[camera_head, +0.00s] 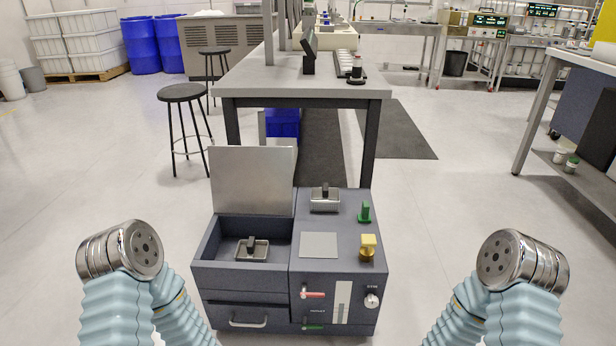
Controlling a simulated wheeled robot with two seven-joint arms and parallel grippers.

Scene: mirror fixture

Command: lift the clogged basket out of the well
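A dark grey fixture box stands low in front of me, with an open well (215,245) on its left. A small metal basket (259,256) with a black grip sits inside the well. The well's silver lid (253,180) stands upright behind it. A second similar metal basket (325,205) with a black grip sits on the fixture's top at the back right. I cannot tell any clogging at this size. My two arms show only as bent light-blue sleeves with metal joints at the lower left and right. Neither gripper is in view.
The fixture top holds a pale square plate (319,245), a green knob (365,212) and a yellow part (367,246). Its front has a drawer handle (248,321), a red lever (313,294) and a round dial (371,301). A grey table (300,91) stands behind.

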